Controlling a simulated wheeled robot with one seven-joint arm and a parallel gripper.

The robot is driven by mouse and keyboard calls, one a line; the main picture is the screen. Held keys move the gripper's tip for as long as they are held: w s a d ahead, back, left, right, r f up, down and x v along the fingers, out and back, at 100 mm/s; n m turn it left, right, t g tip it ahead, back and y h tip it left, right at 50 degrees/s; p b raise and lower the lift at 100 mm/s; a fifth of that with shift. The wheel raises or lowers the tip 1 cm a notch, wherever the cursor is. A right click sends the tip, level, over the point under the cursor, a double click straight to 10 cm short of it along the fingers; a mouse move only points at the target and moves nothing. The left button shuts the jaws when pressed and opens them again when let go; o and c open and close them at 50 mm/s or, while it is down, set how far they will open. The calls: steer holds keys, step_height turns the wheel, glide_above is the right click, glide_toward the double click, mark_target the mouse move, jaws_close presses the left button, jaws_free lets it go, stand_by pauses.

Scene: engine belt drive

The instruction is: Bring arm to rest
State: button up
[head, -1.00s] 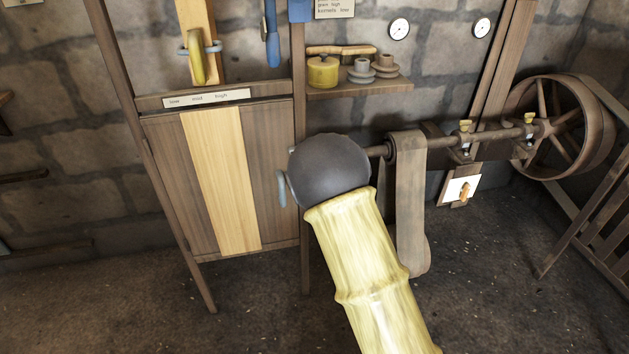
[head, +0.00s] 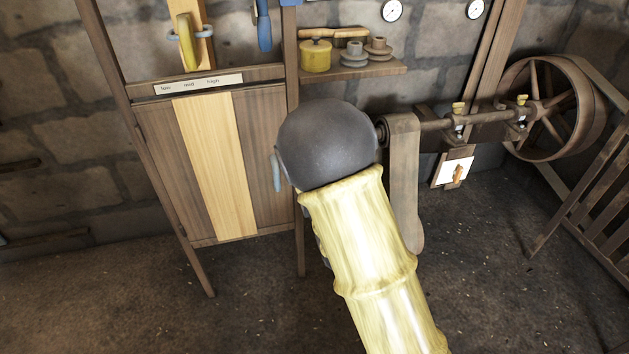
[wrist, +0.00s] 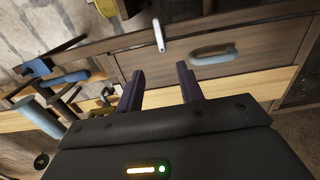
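My gripper (wrist: 160,90) shows in the wrist view as two dark fingers standing apart with nothing between them. It is open, in front of a wooden cabinet with drawer-like fronts and grey handles. In the head view my yellow arm (head: 365,240) and its dark round joint (head: 325,145) fill the lower middle, and the gripper itself is hidden. The joint covers part of the belt drive's left side. The belt (head: 403,185) hangs from the shaft (head: 435,124) just right of my arm.
A wooden cabinet (head: 215,165) with a pale centre strip stands left of my arm. A shelf (head: 350,72) holds a yellow pot (head: 316,55) and grey pulleys (head: 377,48). A large spoked wheel (head: 550,110) and a railing (head: 590,200) are at the right. The floor at lower left is clear.

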steer(key=shift+s+d, duration=0.1)
steer(key=shift+s, duration=0.3)
steer(key=s+d+f+m+g+h, duration=0.35)
steer(key=d+m+g, duration=0.25)
steer(key=d+m, duration=0.4)
steer(key=s+d+m+g+h, duration=0.1)
steer(key=s+d+m+g, duration=0.25)
steer(key=s+m, duration=0.35)
steer(key=s+d+m+g+h, duration=0.1)
steer(key=s+d+m+g, duration=0.3)
steer(key=s, duration=0.6)
step_height(320, 180, up, 30)
steer(key=a+g+p, duration=0.1)
steer(key=p, duration=2.9)
steer(key=shift+w+f, duration=0.2)
steer(key=shift+w, duration=0.1)
